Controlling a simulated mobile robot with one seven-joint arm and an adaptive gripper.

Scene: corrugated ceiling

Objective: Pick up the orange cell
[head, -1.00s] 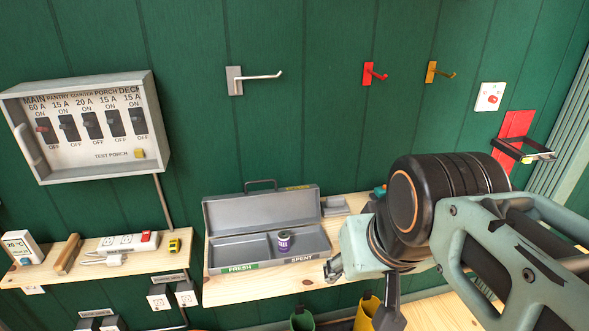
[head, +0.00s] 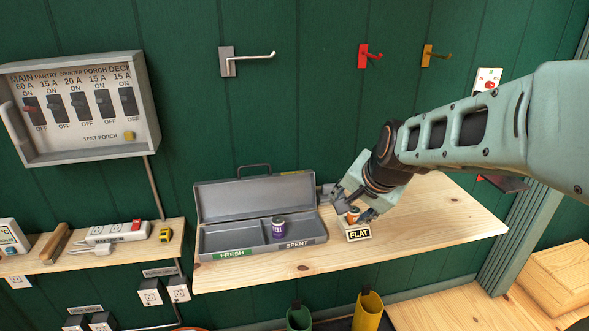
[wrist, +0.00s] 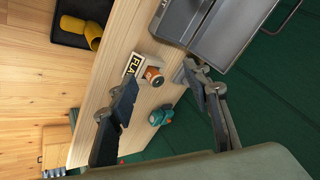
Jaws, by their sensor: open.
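The orange cell (head: 353,215) stands on the wooden shelf, just behind a small block labelled FLAT (head: 358,235). In the wrist view the orange cell (wrist: 153,77) shows a dark end and sits beside the FLAT block (wrist: 132,66). My gripper (head: 355,204) is low over the shelf at the cell, partly covering it. In the wrist view my gripper (wrist: 160,79) is open, with the cell showing between and just beyond the fingertips. I cannot tell whether a finger touches it.
An open grey metal case (head: 207,240), marked FRESH and SPENT, stands left of my gripper with a purple cell (head: 278,227) inside. A teal object (wrist: 160,116) sits on the shelf nearby.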

